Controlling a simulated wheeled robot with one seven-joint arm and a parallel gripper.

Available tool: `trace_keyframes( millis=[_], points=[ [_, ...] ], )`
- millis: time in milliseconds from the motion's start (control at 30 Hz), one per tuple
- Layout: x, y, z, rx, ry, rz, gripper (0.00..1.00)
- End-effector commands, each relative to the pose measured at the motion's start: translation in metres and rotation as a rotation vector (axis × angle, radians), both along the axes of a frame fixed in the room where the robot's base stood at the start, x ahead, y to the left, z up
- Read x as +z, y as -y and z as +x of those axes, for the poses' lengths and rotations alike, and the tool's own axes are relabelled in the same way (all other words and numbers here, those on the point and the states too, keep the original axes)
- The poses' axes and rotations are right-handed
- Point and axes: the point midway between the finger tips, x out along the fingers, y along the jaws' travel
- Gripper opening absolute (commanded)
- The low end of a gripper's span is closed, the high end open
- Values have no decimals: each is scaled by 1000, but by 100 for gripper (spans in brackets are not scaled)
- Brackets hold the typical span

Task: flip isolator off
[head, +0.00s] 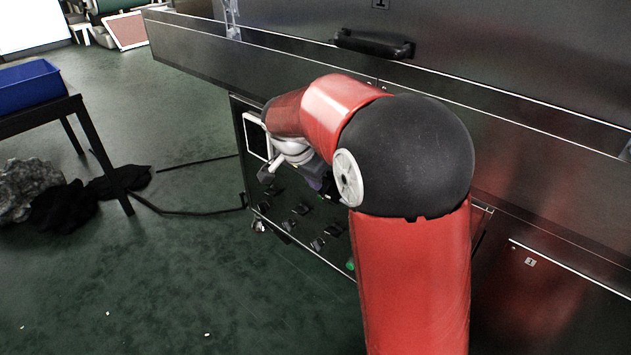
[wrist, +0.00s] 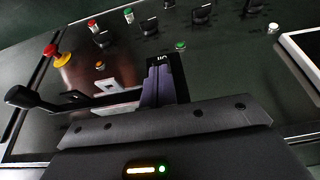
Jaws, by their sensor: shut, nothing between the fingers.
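In the wrist view my gripper (wrist: 161,64) is shut and empty, its dark fingers pointing at the control panel (wrist: 225,90). A black lever with a rounded end (wrist: 20,96) reaches out to the left of the fingers; it looks like the isolator handle, though no label is readable. Its right end runs close to the fingers, and I cannot tell whether they touch. A pale plate (wrist: 118,84) shows behind the lever. In the head view the panel (head: 275,205) is partly covered by my red arm, and the fingertips are hidden.
The panel carries a red mushroom button on a yellow base (wrist: 52,51), several black selector switches (wrist: 149,27), a green button (wrist: 180,45) and a white-framed screen (wrist: 303,48). A metal ledge (head: 220,57) juts out above. A blue bin (head: 30,84) stands on a table at left.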

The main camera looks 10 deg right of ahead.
Motion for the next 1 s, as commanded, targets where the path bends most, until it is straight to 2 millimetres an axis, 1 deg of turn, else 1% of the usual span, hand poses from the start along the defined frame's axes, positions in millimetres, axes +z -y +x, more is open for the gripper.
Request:
trace_keyframes(
  millis=[167,500,1000],
  points=[
    [1,1,1,0,-1,-1,0],
    [8,12,8,-2,-1,-1,0],
    [10,13,8,0,0,0,0]
  ],
)
